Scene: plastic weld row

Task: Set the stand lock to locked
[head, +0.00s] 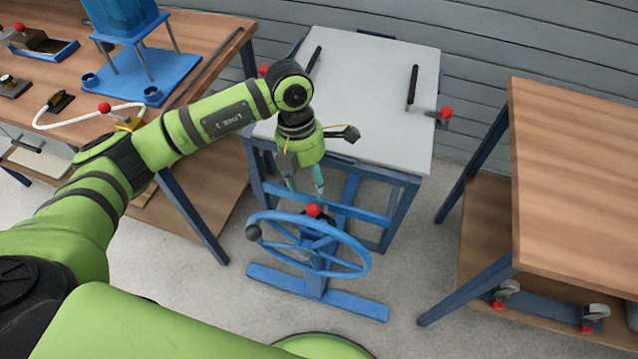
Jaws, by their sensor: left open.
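A blue handwheel (366,262) with spokes and a black crank knob (253,232) stands on a blue floor stand (345,303) in front of a grey-topped table. A red ball knob (314,211) shows at the upper rim of the wheel; it looks like the handle of the stand lock. The lock's lever is mostly hidden, and I cannot tell its setting. My left gripper (305,190) points down, open and empty, with its fingertips just above the red knob. I cannot tell whether they touch it. My right gripper is not in view.
The grey-topped table (385,130) stands behind the wheel, with black bars and red-knobbed clamps (445,114). A wooden bench (225,50) with blue fixtures is at left. Another wooden bench (580,170) is at right. Bare floor lies around the stand.

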